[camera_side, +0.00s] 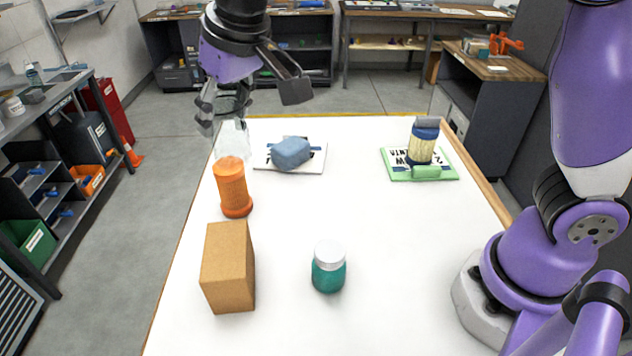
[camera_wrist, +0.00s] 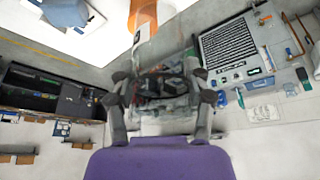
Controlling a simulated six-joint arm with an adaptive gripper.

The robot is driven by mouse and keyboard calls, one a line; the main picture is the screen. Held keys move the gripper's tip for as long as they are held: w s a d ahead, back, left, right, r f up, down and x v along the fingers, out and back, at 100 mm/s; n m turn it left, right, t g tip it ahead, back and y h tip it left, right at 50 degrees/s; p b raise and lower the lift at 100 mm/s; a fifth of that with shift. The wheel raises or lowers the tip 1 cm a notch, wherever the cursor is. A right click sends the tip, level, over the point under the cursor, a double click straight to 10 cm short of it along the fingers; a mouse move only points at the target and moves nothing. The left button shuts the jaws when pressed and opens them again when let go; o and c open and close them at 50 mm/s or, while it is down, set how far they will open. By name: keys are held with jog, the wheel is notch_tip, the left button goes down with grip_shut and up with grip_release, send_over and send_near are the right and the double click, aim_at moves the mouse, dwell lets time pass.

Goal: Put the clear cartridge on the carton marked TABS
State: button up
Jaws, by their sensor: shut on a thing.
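My gripper (camera_side: 228,108) is shut on the clear cartridge (camera_side: 233,142), high at the far left of the white table. The cartridge is see-through and hangs below the fingers. In the side view its lower end shows just above the orange cylinder (camera_side: 233,190); I cannot tell the gap. In the wrist view the cartridge (camera_wrist: 163,88) is a faint clear shape between the fingertips (camera_wrist: 160,77). A tan box-shaped carton (camera_side: 228,268) stands upright at the near left. No TABS marking shows on the faces in view.
A blue lump (camera_side: 291,153) lies on a white lettered card (camera_side: 315,162) at the back. A dark-capped, cream-banded bottle (camera_side: 421,146) and a small green block are on a green lettered card (camera_side: 447,174). A teal jar (camera_side: 328,270) stands front centre. The table's middle is clear.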

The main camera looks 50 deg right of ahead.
jog(key=s+a+n+y, duration=0.1)
jog(key=s+a+n, duration=0.2)
jog(key=s+a, duration=0.4)
jog(key=f, duration=0.6)
jog(key=shift+w+a+f, duration=0.3)
jog(key=shift+w+a, duration=0.05)
jog(key=shift+f, duration=0.2)
jog(key=o, duration=1.2)
jog(key=shift+r, duration=0.15)
